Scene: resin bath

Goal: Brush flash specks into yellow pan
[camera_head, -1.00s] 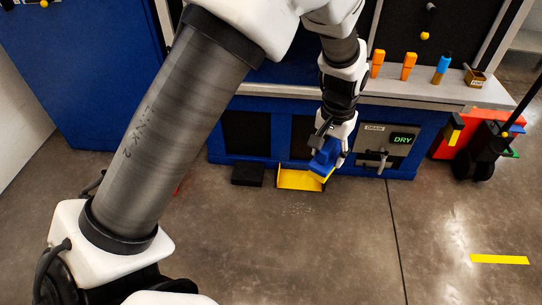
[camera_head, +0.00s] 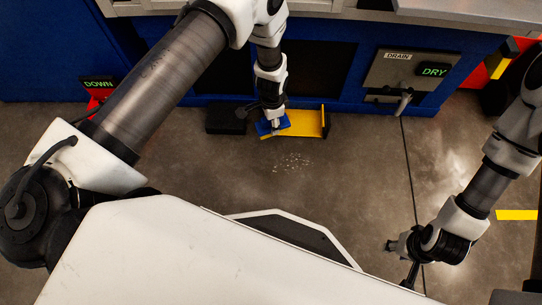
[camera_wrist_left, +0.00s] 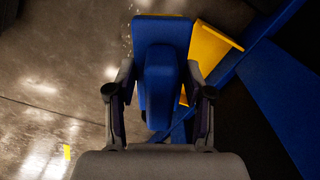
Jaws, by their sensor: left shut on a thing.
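My left gripper (camera_head: 274,118) is shut on a blue brush (camera_head: 266,127), just above the floor at the left end of the yellow pan (camera_head: 310,122). In the left wrist view the brush (camera_wrist_left: 165,70) sits between the two fingers, with part of the pan (camera_wrist_left: 210,48) beyond it on the right. Pale flash specks (camera_head: 291,162) lie scattered on the floor in front of the pan. Some specks (camera_wrist_left: 127,40) show left of the brush in the wrist view. Whether the brush touches the floor or pan is unclear. My right gripper (camera_head: 400,262) is empty, its fingers apart, low at the right.
A black block (camera_head: 226,119) lies left of the pan, before the blue cabinet. A DOWN sign (camera_head: 97,84) stands at left. A yellow floor strip (camera_head: 517,215) lies at right. Floor between specks and right arm is clear.

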